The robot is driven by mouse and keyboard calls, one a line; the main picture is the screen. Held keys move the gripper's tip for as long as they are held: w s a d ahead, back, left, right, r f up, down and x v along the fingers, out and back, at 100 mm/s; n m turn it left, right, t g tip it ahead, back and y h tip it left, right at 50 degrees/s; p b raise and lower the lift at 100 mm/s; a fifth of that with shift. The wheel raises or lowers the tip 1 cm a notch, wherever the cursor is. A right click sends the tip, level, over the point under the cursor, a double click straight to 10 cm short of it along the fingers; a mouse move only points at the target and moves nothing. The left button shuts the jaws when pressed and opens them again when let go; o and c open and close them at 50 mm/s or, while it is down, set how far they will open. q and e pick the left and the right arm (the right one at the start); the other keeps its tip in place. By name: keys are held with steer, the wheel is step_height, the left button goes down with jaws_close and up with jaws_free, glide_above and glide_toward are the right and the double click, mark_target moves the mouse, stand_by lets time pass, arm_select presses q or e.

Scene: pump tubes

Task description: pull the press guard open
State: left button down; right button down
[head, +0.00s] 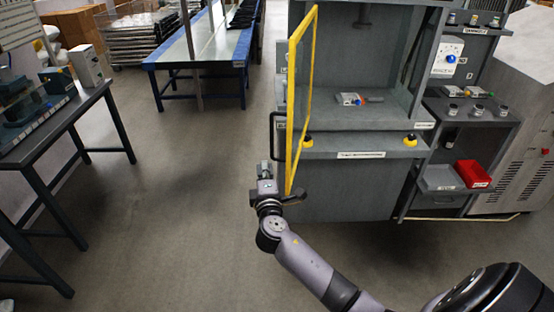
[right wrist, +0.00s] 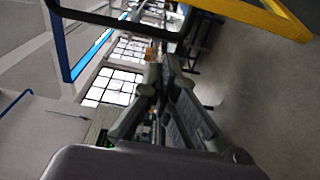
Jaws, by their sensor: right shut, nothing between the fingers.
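The press guard (head: 302,95) is a yellow-framed panel on the grey press (head: 345,195). It stands swung out from the press front and is seen nearly edge-on. Its black bar handle (head: 273,135) is on the left side of the frame. In the right wrist view the handle (right wrist: 115,24) crosses the top left and the yellow frame (right wrist: 265,18) crosses the top right. My right gripper (head: 264,167) is just below the handle in the head view. Its fingers (right wrist: 160,75) are closed together and empty, apart from the handle. My left gripper is not in view.
A small white and blue part (head: 349,98) lies inside the open press. A side shelf with a red bin (head: 472,173) stands right of it. A dark workbench (head: 60,125) is at left and a blue-framed table (head: 205,50) behind. The floor between is clear.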

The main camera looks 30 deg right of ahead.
steer(key=d+p, duration=0.2)
steer(key=d, duration=0.2)
steer(key=shift+w+d+p, duration=0.3)
steer(key=shift+d+p, duration=0.05)
steer(key=shift+p, duration=0.05)
steer(key=shift+w+f, duration=0.1)
steer(key=s+d+n+t+y+b, duration=0.1)
steer(key=s+d+n+y+b, duration=0.1)
steer(key=s+d, duration=0.5)
steer(key=shift+s+d+y, duration=0.3)
steer(key=shift+d+y, duration=0.3)
steer(key=shift+d, duration=0.05)
steer(key=shift+b, duration=0.3)
